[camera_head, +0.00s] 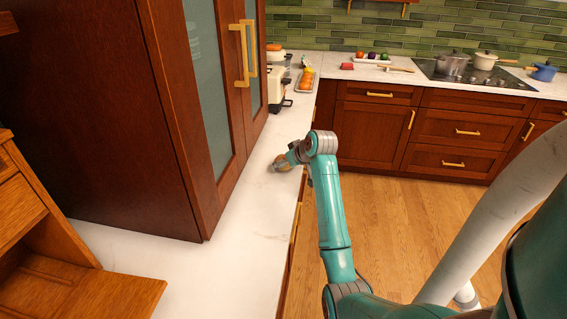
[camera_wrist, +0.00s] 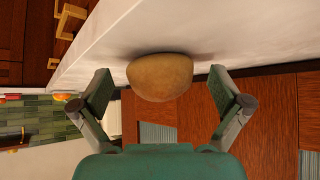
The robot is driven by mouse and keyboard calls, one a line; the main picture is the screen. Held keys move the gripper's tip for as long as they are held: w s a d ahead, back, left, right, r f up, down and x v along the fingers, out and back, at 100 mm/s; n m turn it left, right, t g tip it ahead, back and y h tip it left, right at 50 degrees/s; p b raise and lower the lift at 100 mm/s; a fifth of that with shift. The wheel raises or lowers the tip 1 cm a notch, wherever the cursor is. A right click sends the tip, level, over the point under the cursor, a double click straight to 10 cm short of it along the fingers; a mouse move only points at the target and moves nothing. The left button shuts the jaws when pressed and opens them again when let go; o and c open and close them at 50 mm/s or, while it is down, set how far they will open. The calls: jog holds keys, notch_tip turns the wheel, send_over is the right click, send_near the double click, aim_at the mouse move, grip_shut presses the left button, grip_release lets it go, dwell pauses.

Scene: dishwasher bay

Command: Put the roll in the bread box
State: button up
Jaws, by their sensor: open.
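The roll (camera_wrist: 160,76) is a rounded tan-brown bun on the white counter (camera_head: 240,225). My gripper (camera_wrist: 162,90) is open, with one finger on each side of the roll and a gap visible on both sides. In the head view, my gripper (camera_head: 287,160) is low over the counter near its right edge and partly covers the roll. A light wooden box-like piece (camera_head: 95,290) with an open lower part stands at the lower left of the head view; it looks like the bread box, cut off by the frame.
A tall dark wooden cabinet (camera_head: 110,110) with glass doors and brass handles (camera_head: 243,55) stands along the counter's left side. The counter between roll and wooden box is clear.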

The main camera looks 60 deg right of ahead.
jog(key=c, duration=1.1)
jog(key=shift+r, duration=0.1)
